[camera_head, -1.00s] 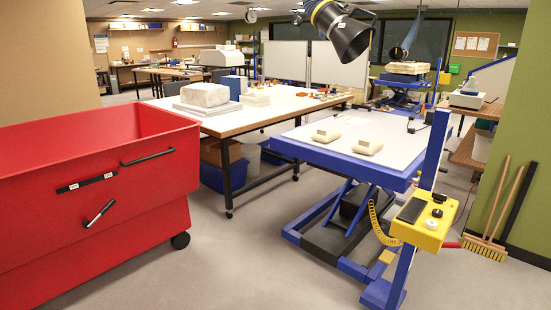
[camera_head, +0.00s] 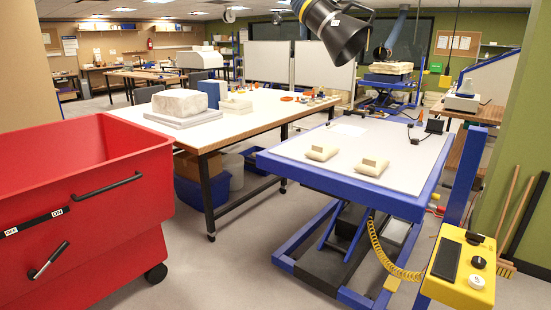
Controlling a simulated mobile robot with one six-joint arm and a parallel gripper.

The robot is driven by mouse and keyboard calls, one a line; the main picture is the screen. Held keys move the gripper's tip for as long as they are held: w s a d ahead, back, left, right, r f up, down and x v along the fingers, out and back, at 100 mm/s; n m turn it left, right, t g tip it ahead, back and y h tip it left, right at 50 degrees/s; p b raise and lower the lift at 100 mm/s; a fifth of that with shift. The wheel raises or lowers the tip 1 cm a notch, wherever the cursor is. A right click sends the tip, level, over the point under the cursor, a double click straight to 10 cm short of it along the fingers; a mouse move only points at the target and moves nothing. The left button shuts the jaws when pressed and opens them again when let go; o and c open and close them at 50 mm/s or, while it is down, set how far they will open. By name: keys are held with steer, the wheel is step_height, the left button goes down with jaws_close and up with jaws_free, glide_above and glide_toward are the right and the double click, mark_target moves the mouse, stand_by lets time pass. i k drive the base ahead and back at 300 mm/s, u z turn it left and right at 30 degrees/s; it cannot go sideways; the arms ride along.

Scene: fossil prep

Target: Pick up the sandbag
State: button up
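Two small beige, pillow-shaped bags that look like sandbags lie on the white top of a blue-framed lift table (camera_head: 411,178). The left bag (camera_head: 320,155) and the right bag (camera_head: 371,170) lie apart near the table's front edge. Each has a small tan patch or block on it. Similar pale items (camera_head: 235,107) rest on the long worktable, too small to tell exactly. My gripper is not in view.
A red wheeled bin (camera_head: 85,200) stands at the near left. The long white-topped worktable (camera_head: 215,134) holds a pale block (camera_head: 180,103). A black nozzle (camera_head: 335,30) hangs over the lift table. A yellow control box (camera_head: 458,272) juts out at its near right. Floor between bin and lift table is clear.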

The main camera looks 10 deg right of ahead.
mark_target(372, 165)
steer(key=u, duration=0.05)
steer(key=i, duration=1.5)
steer(key=u, duration=0.05)
